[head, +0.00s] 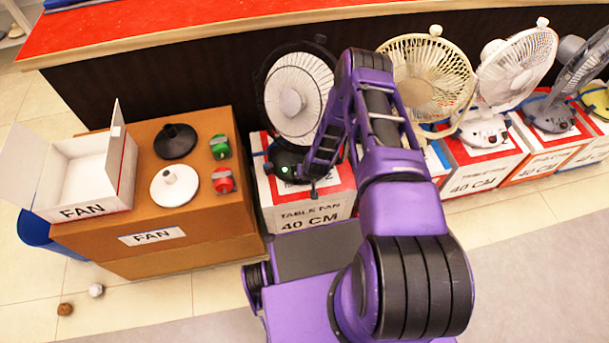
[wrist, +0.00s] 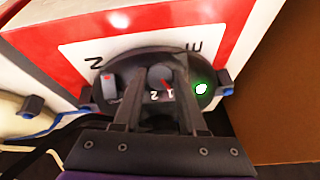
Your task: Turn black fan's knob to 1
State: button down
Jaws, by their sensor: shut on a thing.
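The black fan (head: 297,95) stands on a red and white box, its grille facing me, partly behind my arm. Its black base shows in the wrist view (wrist: 188,68), with a grey round knob (wrist: 160,74) in the middle. The knob's red mark points toward the printed 1; the printed 2 is just left of it. A green light glows on the base's right side. My gripper (wrist: 160,82) is shut on the knob, one finger on each side. In the head view my gripper (head: 310,181) is at the front of the base, and the knob is hidden.
A cream fan (head: 425,80) and a white fan (head: 515,70) stand on boxes to the right. A brown carton (head: 215,150) with fan parts and an open white box (head: 88,185) is close on the left.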

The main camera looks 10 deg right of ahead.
jog(key=shift+d+m, duration=0.1)
jog(key=shift+m, duration=0.7)
jog(key=shift+y, duration=0.3)
